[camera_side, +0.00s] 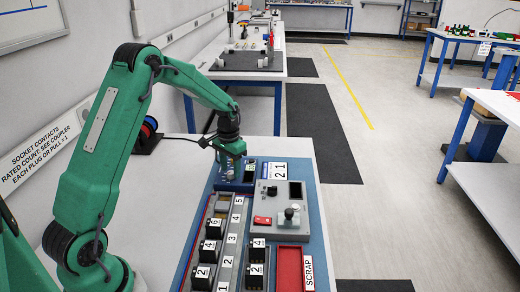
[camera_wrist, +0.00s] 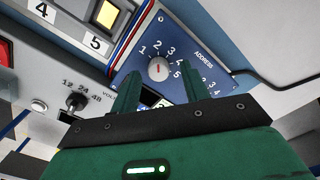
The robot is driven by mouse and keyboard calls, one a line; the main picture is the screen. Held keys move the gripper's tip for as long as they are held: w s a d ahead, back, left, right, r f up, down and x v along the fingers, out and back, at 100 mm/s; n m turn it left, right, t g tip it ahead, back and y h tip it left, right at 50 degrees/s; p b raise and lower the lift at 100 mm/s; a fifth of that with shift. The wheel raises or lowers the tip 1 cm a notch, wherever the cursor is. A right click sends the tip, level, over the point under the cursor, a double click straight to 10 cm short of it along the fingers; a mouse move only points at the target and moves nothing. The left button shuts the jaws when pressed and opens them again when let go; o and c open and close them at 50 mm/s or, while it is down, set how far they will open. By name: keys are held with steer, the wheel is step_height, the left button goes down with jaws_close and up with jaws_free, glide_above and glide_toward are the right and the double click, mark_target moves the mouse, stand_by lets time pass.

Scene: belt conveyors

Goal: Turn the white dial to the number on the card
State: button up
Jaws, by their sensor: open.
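The white dial (camera_wrist: 158,68) sits on a blue panel (camera_wrist: 205,50) marked ADDRESS, inside an arc of numbers 1 to 5. Its short red mark seems to point up, near the 2. A second set of numbers shows at right; any dial there is hidden by my finger. My gripper (camera_wrist: 158,74) is open, its two green fingers apart on either side of the white dial in the picture; contact cannot be told. In the side view my gripper (camera_side: 234,158) is low over the blue panel (camera_side: 226,185) and hides the dial. A white card (camera_side: 279,171) reads 2 1.
A grey box (camera_side: 270,224) with a knob and red switch stands to the right. Numbered black blocks (camera_side: 213,230) sit in front, beside a red SCRAP tray (camera_side: 290,268). A black cable leaves the panel's right side. Bare white bench lies left of the board.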

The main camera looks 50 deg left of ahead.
mark_target(231, 173)
step_height(231, 173, up, 7)
steer(key=shift+f, duration=0.1)
stand_by(0.4)
steer(key=shift+s+d+r, duration=0.1)
steer(key=shift+d+r, duration=0.05)
steer(key=shift+r, duration=0.2)
steer(key=s+d+r+t, duration=0.3)
steer(key=s+d+r, duration=0.7)
steer(key=d+r, duration=0.15)
steer(key=s+d+r+m+t, duration=0.1)
steer(key=s+d, duration=0.5)
steer(key=s, duration=0.8)
steer(key=shift+d+t, duration=0.15)
steer(key=shift+t, duration=0.75)
steer(key=shift+r, duration=0.15)
